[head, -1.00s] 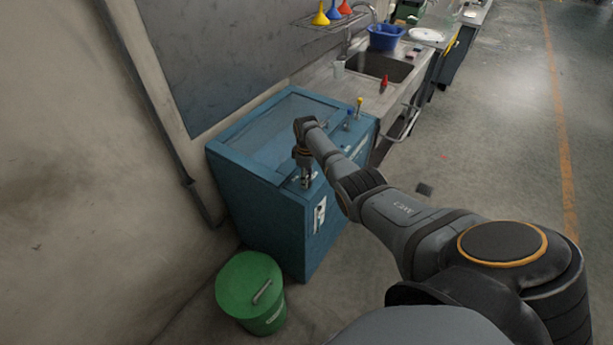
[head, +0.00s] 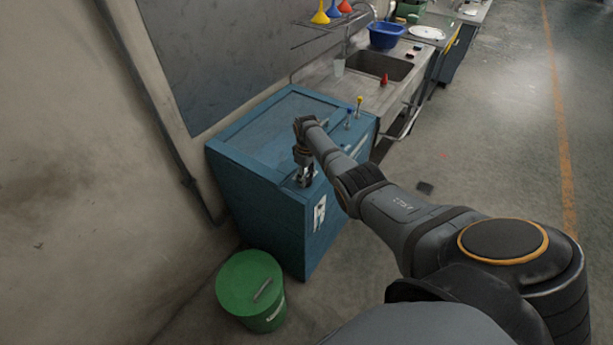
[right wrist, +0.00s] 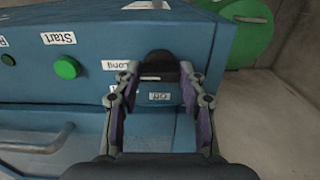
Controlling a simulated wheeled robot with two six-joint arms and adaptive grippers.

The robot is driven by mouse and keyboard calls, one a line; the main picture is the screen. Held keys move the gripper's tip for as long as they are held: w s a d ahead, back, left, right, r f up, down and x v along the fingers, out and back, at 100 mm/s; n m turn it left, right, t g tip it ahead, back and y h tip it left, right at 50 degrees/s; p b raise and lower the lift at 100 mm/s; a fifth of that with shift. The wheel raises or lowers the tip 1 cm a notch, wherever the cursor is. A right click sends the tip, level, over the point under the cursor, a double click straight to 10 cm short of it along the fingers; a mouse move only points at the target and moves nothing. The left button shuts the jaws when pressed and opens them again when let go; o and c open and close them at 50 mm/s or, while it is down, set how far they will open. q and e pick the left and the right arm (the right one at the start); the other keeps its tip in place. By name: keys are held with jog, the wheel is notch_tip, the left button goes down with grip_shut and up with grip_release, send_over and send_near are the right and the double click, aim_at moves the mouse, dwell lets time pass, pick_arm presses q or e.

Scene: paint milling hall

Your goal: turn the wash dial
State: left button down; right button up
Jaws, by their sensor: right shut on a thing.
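The wash dial (right wrist: 158,66) is a black knob on the blue washing cabinet's panel, seen in the right wrist view. A label reading Long (right wrist: 117,65) is to its left, and one reading Off (right wrist: 159,97) is just below it, between my fingers. My right gripper (right wrist: 160,78) is shut on the dial, one finger on each side. In the head view my right gripper (head: 304,180) points down at the near edge of the blue cabinet (head: 258,200), and the dial is hidden there. My left gripper is not in view.
A lidded green bin (head: 250,285) stands before the cabinet. A sink (head: 378,66) and counter lie beyond.

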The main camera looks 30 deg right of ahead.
aim_at(307, 178)
jog(key=shift+w, duration=0.1)
jog(key=o, duration=1.1)
jog(key=shift+o, duration=0.2)
notch_tip(307, 178, up, 12)
